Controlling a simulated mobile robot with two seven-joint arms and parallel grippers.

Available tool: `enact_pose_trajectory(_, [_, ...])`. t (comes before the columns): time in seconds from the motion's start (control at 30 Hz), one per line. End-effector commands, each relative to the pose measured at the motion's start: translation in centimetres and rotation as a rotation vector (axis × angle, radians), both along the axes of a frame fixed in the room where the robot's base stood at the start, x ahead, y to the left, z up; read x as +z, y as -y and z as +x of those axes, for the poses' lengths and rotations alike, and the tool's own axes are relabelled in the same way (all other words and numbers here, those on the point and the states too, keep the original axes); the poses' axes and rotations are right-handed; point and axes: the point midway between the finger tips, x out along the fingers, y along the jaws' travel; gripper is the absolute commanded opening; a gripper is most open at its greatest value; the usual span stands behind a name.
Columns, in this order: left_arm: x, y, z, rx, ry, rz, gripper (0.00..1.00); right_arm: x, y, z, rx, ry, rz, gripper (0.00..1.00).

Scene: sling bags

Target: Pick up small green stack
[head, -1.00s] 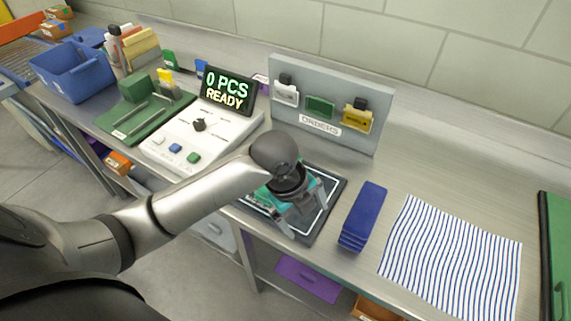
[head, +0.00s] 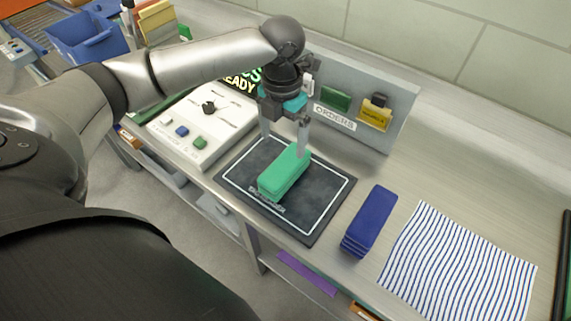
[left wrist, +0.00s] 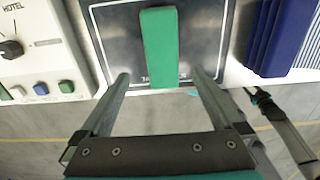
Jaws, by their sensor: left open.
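The small green stack (head: 285,172) lies on the black pad (head: 330,190) with a white outline. My left gripper (head: 284,146) is open and empty, its fingers pointing down, above the far end of the green stack in the head view. In the left wrist view, the green stack (left wrist: 159,47) shows between and beyond the two open fingertips (left wrist: 158,78). The fingers look apart from the stack. My right gripper is not seen in the head view; part of another arm or gripper shows at the right of the left wrist view.
A dark blue stack (head: 369,222) lies right of the pad, beside a striped cloth (head: 458,268). The white control box (head: 205,125) stands left of the pad. The orders board (head: 385,130) stands behind. The bench's front edge runs close to the pad.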

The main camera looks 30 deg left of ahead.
Motion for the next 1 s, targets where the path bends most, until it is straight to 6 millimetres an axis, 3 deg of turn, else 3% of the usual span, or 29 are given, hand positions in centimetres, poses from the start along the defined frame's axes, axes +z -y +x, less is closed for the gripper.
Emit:
enact_pose_trajectory(0.13, [-3.0, 0.1, 0.0, 0.002, -0.002, -0.002, 1.0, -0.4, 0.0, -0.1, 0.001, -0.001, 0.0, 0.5])
enact_pose_trajectory(0.43, [-5.4, 0.2, 0.1, 0.001, 0.0, -0.001, 1.0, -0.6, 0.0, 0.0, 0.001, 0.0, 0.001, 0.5])
enact_pose_trajectory(0.7, [-9.2, 0.4, 0.2, 0.001, 0.0, -0.001, 1.0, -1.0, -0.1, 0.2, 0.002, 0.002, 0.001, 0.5])
enact_pose_trajectory(1.0, [-9.7, 0.3, 0.3, 0.001, 0.003, 0.0, 1.0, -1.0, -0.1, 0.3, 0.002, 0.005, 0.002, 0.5])
